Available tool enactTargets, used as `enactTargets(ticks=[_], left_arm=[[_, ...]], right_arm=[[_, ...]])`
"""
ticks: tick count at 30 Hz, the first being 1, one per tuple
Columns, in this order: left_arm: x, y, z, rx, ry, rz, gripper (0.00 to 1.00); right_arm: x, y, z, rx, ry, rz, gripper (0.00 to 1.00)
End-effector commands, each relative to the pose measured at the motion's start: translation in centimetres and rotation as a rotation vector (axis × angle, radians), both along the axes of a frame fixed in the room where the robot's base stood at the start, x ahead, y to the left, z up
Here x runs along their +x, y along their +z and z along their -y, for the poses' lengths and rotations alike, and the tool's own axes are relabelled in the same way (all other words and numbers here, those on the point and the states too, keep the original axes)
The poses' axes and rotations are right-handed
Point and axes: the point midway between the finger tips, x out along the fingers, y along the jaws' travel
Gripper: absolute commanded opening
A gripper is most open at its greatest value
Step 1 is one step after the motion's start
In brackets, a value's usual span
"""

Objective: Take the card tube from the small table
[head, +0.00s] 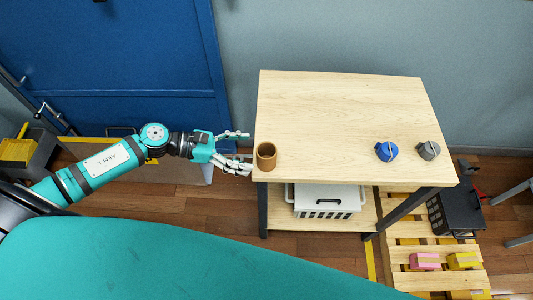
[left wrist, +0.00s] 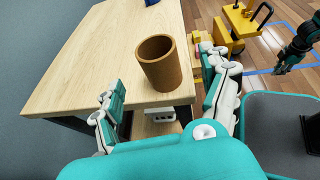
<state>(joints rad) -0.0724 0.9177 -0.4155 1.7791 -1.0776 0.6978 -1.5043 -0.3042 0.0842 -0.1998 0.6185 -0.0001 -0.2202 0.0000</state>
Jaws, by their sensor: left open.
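The card tube (head: 266,156) is a short, open-topped brown cylinder standing upright near the left edge of the small table (head: 340,120), which has a pale wood top. My left gripper (head: 243,150) is open and empty at the table's left edge, with its fingers pointing at the tube. In the left wrist view the tube (left wrist: 160,62) stands ahead of the open fingers (left wrist: 165,100), apart from them. My right gripper is not clearly seen in the head view; a dark and teal arm part (left wrist: 300,45) shows at the right edge of the left wrist view.
A blue strap roll (head: 386,151) and a grey one (head: 428,150) sit on the table's right side. A white crate (head: 326,200) is on the lower shelf. A pallet (head: 405,255) with pink and yellow items stands at the right. The table's middle is clear.

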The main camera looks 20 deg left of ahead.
Motion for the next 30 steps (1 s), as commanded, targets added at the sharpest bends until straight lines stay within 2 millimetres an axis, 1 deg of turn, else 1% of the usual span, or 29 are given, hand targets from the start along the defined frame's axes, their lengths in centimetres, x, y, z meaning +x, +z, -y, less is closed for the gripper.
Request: enactTargets(ticks=[1,3,8,13,16,20,26,30], left_arm=[[0.4,0.0,0.6,-0.003,0.003,0.000,0.79],[0.6,-0.4,1.1,-0.001,0.003,-0.001,0.79],[1.0,-0.7,1.9,-0.001,0.003,-0.001,0.79],[2.0,-1.4,4.1,-0.004,0.002,-0.002,0.79],[2.5,-2.2,5.2,-0.003,0.002,-0.001,0.79],[2.8,-2.6,5.8,-0.001,0.003,-0.001,0.79],[2.8,-2.8,5.9,0.000,0.003,-0.001,0.79],[2.8,-2.8,5.8,0.000,0.003,-0.001,0.62]], right_arm=[[0.1,0.5,0.0,0.000,0.000,0.001,0.00],[0.2,0.6,0.0,0.001,-0.001,0.002,0.00],[0.3,1.0,0.0,0.000,-0.001,0.004,0.00],[0.4,2.5,-0.2,0.002,-0.002,0.005,0.00],[0.4,2.8,-0.5,0.006,-0.003,0.006,0.00],[0.5,2.9,-0.7,0.009,-0.003,0.006,0.00],[0.5,2.8,-0.7,0.009,-0.003,0.006,0.00],[0.5,2.8,-0.7,0.009,-0.003,0.006,0.00]])
